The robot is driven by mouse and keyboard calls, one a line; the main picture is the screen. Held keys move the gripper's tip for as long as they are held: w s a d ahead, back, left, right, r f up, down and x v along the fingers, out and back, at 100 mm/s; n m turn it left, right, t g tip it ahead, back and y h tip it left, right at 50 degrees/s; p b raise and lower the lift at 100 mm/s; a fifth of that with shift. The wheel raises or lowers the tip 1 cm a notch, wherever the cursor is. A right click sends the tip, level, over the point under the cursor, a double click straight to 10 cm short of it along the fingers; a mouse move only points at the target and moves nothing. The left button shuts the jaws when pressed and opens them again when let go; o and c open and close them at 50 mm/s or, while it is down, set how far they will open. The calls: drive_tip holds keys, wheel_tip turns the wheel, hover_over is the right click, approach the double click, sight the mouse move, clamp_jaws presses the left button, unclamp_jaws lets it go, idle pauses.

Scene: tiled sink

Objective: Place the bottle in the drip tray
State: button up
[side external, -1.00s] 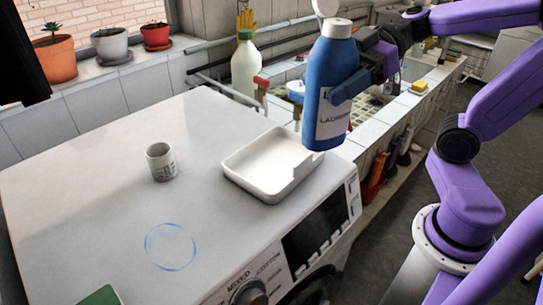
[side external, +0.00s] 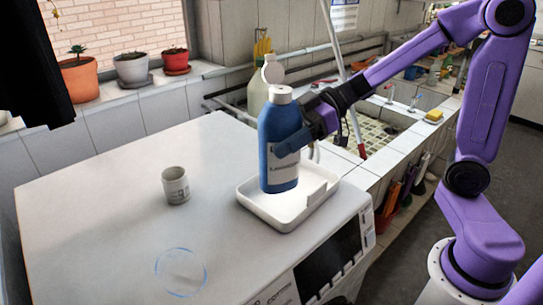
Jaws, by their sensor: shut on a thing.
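The blue bottle (side external: 279,135) has a white cap and a pale label, and a round white piece shows just above the cap. It is upright over the white drip tray (side external: 318,208), within its rim in the side view. I cannot tell whether its base touches the tray floor. My gripper (side external: 289,146) is shut on the bottle's side, reaching in from the right. The tray sits near the right edge of the white washing machine top, and its back part is partly hidden by the bottle.
A small cup (side external: 176,185) stands left of the tray on the machine top (side external: 95,205). A pale bottle (side external: 257,93) stands behind the blue bottle. Flower pots (side external: 131,68) line the sill. The tiled sink (side external: 375,135) is at the back right. The machine top's left is clear.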

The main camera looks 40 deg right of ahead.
sight(273, 156)
drive_tip(key=shift+w+a+f, duration=0.2)
drive_tip(key=shift+w+f, duration=0.25)
drive_tip(key=shift+f, duration=0.1)
drive_tip(key=shift+w+a+f, duration=0.15)
drive_tip(key=shift+w+f, duration=0.3)
drive_tip(key=shift+f, duration=1.7)
drive_tip(key=o, duration=1.7)
drive_tip(key=shift+c, duration=0.2)
drive_tip(key=shift+s+d+r, duration=0.1)
drive_tip(key=shift+d+r, duration=0.1)
drive_tip(key=v, duration=1.1)
drive_tip(key=shift+d+r, duration=0.15)
drive_tip(key=shift+d, duration=0.15)
drive_tip(key=shift+s, duration=0.1)
